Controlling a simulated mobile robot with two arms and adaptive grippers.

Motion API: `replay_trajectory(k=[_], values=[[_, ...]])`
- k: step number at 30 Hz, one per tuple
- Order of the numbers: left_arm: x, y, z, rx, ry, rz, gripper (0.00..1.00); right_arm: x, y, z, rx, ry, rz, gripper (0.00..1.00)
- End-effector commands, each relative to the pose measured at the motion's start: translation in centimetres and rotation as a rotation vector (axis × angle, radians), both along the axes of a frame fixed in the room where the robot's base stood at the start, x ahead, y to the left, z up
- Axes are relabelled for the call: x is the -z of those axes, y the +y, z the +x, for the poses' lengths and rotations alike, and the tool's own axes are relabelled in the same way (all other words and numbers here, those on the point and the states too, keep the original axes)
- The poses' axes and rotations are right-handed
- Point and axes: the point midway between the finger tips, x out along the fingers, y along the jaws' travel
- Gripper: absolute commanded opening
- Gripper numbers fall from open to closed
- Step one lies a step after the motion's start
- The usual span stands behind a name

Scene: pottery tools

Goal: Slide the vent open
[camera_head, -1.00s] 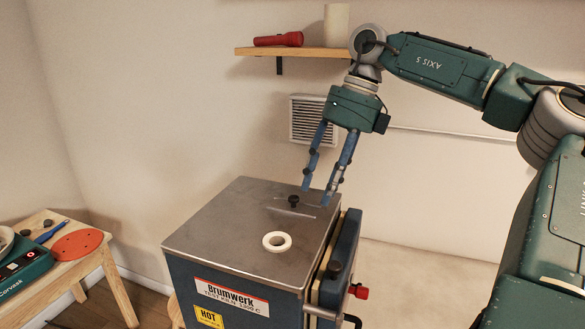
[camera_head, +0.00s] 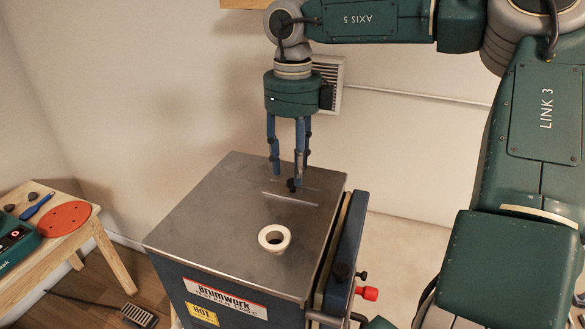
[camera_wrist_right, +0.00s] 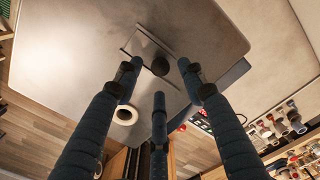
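The vent is a thin metal slide with a black knob (camera_head: 293,185) on the flat top of the kiln (camera_head: 215,205), beside a narrow raised strip (camera_head: 290,198). My right gripper (camera_head: 290,172) points straight down at the knob, its three blue fingers spread. In the right wrist view the knob (camera_wrist_right: 160,67) shows between the open fingertips (camera_wrist_right: 158,76), with gaps around it; I cannot tell whether any finger touches it. A white ring (camera_head: 274,238) lies on the kiln top in front of the vent. My left gripper is not in view.
A wall grille (camera_head: 328,84) is behind my right gripper. A red knob (camera_head: 367,293) sticks out from the kiln's right side. A small wooden table (camera_head: 95,228) with a red disc (camera_head: 63,218) stands at the left. The kiln top's left part is bare.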

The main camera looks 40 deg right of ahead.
Motion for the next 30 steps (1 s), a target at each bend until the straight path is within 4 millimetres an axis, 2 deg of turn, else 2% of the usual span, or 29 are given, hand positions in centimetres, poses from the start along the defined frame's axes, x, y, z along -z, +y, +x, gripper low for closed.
replay_trajectory(k=[6, 16, 17, 22, 30], values=[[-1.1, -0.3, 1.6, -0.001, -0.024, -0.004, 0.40, 2.2, 0.0, 0.0, 0.000, 0.000, 0.000, 0.40], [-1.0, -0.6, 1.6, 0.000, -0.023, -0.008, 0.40, 2.7, 0.0, 0.0, 0.001, -0.001, 0.000, 0.40], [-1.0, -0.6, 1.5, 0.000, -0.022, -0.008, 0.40, 2.7, 0.0, 0.0, 0.001, -0.001, 0.000, 0.36], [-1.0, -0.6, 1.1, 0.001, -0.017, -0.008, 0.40, 2.7, 0.0, 0.0, 0.001, -0.002, -0.001, 0.02], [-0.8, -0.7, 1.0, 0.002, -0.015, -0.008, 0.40, 2.7, -0.3, -0.3, 0.001, -0.005, -0.002, 0.00]])
